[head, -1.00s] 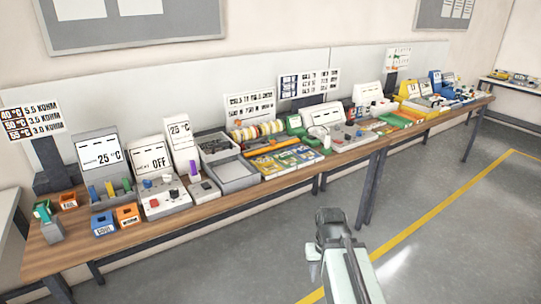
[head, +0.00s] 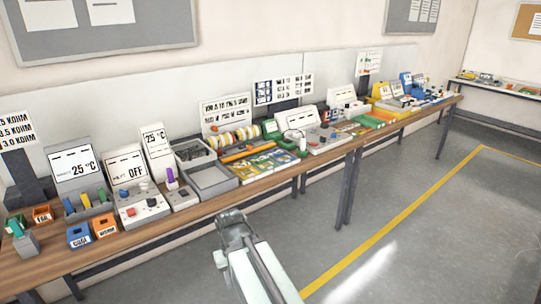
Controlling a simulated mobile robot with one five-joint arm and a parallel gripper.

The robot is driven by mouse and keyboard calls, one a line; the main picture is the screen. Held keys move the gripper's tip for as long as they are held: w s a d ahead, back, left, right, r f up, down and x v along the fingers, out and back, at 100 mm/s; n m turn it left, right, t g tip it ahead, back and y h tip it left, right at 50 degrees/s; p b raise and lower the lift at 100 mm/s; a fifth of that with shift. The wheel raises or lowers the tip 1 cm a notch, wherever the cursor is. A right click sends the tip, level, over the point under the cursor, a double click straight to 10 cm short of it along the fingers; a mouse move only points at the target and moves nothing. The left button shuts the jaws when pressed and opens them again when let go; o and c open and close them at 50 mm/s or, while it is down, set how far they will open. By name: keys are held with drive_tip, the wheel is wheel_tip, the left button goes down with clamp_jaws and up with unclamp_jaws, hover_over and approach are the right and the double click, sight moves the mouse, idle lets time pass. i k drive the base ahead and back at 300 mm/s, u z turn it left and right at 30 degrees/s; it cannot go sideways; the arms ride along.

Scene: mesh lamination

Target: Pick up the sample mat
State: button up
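My gripper (head: 232,217) is in front of the long wooden bench, low in the picture and apart from the objects on it. It is seen from behind and small, so its fingers' opening does not show. I cannot pick out the sample mat with certainty. Flat yellow, green and blue cards (head: 265,165) lie near the middle of the bench. Small flat green and orange pieces (head: 366,124) lie farther right along it.
The wooden bench (head: 60,258) is crowded with display boxes, a grey tray (head: 211,179), colored spools (head: 233,138) and orange and blue bins. A second table (head: 510,87) stands at the far right. The grey floor (head: 400,225) with a yellow line is clear.

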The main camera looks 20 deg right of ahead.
sight(280, 157)
drive_tip(key=i, duration=0.9)
drive_tip(key=z, duration=0.05)
